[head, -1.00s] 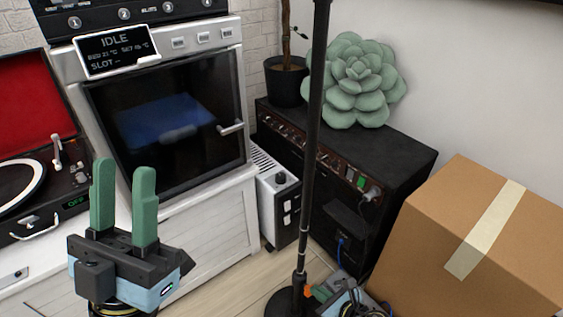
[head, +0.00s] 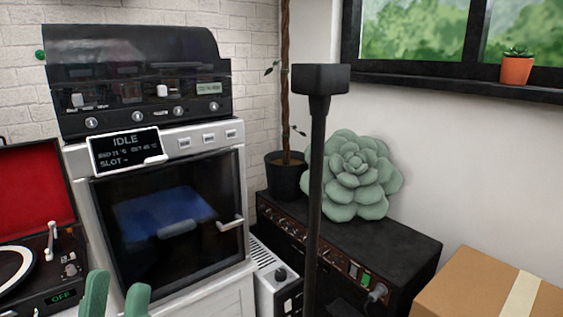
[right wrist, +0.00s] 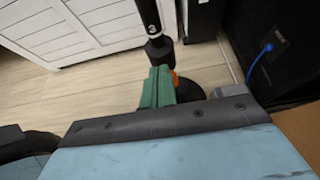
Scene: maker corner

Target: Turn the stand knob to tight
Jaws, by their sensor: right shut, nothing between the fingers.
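The stand is a black pole (head: 316,170) with a square block on top in the head view. In the right wrist view its lower pole (right wrist: 149,18), with a white 3 on it, runs down to a round dark base (right wrist: 190,89). A small orange part, which looks like the knob (right wrist: 175,79), shows beside the green fingers of my right gripper (right wrist: 158,72). This gripper is shut and empty, close to the lower pole; I cannot tell whether it touches the knob. My left gripper (head: 116,289) is open and empty at the bottom left of the head view.
An oven (head: 170,220) and a record player (head: 62,262) stand at the left. A black amplifier (head: 390,238) with a green succulent (head: 355,180) is behind the pole. A cardboard box (head: 470,290) is at the right. Wooden floor (right wrist: 80,92) is open left of the stand.

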